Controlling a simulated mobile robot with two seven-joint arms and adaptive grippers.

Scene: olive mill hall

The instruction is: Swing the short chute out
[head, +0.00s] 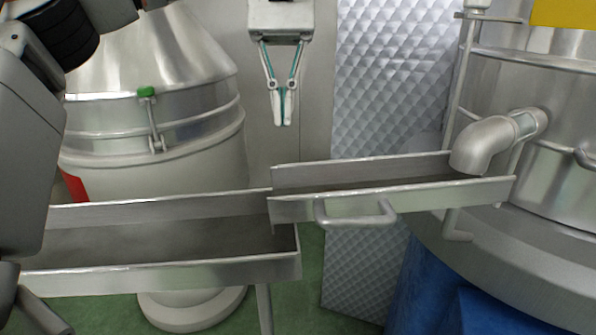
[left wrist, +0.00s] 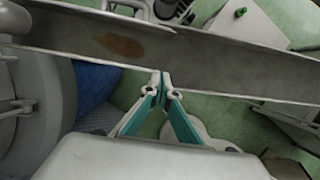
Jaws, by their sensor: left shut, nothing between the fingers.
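The short chute (head: 440,193) is a narrow steel trough. Its right end lies under the bent spout of the steel tank, and its left end is over the right end of the wider trough (head: 150,275). A bar handle (head: 355,217) sticks out from its near side. My left gripper (head: 284,120) points down behind the chute's left end, shut and empty, apart from the handle. In the left wrist view the short chute (left wrist: 70,28) crosses the top left beyond the shut fingertips (left wrist: 161,84). My right gripper is not identifiable in either view.
The steel tank (head: 540,170) with its spout (head: 490,140) fills the right side. A conical steel vessel (head: 170,130) with a green-tipped clamp stands behind the wider trough. A quilted silver panel (head: 390,90) stands behind the chute. Green floor shows below the chutes.

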